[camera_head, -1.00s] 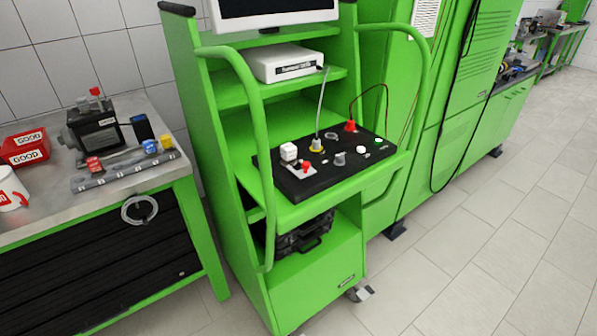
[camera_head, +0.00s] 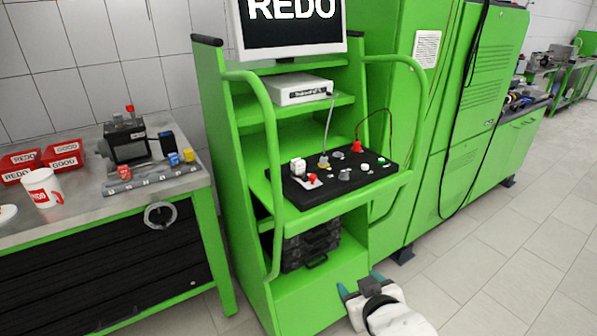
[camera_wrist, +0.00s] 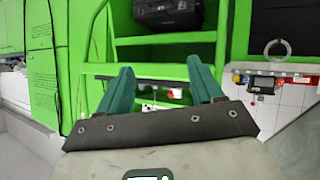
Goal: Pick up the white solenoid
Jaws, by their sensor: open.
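The white solenoid (camera_head: 298,166) is a small white block standing near the left end of the black panel (camera_head: 312,197), on the green cart's shelf. A small red knob on a pale plate (camera_head: 312,179) is just beside it. My gripper (camera_head: 360,283) shows at the bottom of the head view, in front of the cart and well below and apart from the solenoid. In the wrist view, my gripper (camera_wrist: 159,66) has its two teal fingers spread with nothing between them. That view looks upside down; small white and red parts show beyond the fingers, too small to identify surely.
The green cart's side rails (camera_head: 262,150) flank the panel. A metal workbench (camera_head: 90,205) stands left. Floor on the right is clear.

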